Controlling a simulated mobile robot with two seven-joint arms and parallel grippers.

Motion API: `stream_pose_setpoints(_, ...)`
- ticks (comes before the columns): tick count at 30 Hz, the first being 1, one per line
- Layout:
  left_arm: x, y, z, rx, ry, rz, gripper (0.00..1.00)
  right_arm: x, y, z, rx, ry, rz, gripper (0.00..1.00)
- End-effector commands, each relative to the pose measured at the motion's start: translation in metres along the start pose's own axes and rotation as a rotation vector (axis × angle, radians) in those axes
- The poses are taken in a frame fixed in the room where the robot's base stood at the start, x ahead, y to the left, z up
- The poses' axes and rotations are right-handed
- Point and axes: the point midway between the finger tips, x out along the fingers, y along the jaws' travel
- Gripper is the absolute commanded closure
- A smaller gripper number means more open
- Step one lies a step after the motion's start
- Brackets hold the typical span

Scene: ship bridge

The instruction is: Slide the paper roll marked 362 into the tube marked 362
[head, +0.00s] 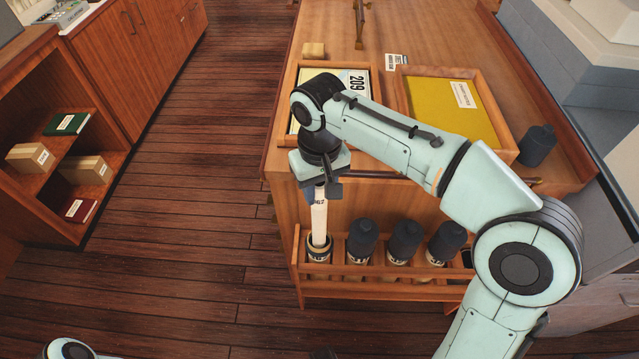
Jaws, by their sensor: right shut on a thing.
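My right gripper (321,184) points down in front of the cabinet and is shut on the upper end of a pale paper roll (319,215). The roll stands about upright, with dark marks near its top that are too small to read. Its lower end meets the mouth of an uncapped tube (318,257) at the left end of the rack. It appears to be inside the rim; how deep I cannot tell. The tube's label is too small to read. My left gripper is not in view; only part of my left arm shows at the bottom left.
The wooden rack (388,291) also holds several dark-capped tubes (404,242) close on the right. A loose dark cap (537,146) stands on the cabinet top, beside a tray with a yellow folder (448,108). Shelves with books and boxes (88,170) stand left; the floor between is clear.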

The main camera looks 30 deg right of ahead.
Motion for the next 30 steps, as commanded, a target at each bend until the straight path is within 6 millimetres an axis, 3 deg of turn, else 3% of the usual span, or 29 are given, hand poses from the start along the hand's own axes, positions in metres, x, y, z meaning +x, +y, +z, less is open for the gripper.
stream_pose_setpoints(30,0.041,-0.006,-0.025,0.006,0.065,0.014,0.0,0.084,0.0,0.0,0.0,0.0,0.0,1.0)
